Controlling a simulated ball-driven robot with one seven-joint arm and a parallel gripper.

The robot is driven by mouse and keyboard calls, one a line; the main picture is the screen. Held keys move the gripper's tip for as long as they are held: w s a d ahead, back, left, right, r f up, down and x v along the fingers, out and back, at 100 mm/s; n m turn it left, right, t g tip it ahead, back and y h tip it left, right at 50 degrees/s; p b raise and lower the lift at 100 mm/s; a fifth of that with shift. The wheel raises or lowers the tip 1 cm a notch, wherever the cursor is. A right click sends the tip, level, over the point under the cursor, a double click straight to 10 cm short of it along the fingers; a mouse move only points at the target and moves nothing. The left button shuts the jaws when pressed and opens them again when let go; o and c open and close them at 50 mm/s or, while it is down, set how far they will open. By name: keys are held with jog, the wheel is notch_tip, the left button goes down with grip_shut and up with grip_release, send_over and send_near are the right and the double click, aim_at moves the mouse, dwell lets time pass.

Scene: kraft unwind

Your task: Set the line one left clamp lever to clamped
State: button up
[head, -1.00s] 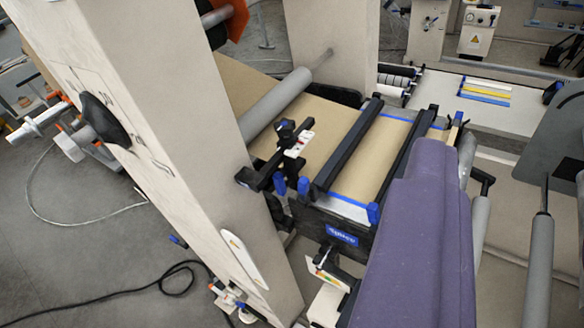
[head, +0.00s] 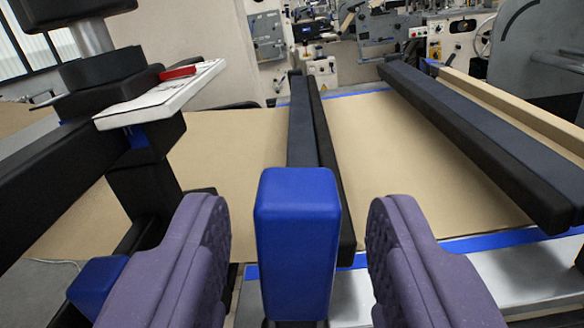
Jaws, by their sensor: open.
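A blue lever handle (head: 298,245) stands upright at the near end of the left dark clamp bar (head: 302,130). It appears to be the left clamp lever. My gripper (head: 297,228) is open, with one purple ribbed finger on each side of the handle. A gap shows between the handle and each finger, so neither seems to touch it. The bar runs away from me over the brown kraft web (head: 225,145). The handle hides the bar's near end, and the lever's pivot is not clear.
A second dark clamp bar (head: 470,140) lies to the right across the web. At left stands a black bracket (head: 145,190) with a white plate (head: 160,95). Another blue block (head: 97,285) sits low beside the left finger. A metal edge (head: 470,275) with blue tape runs at lower right.

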jog(key=shift+w, duration=1.8)
grip_shut()
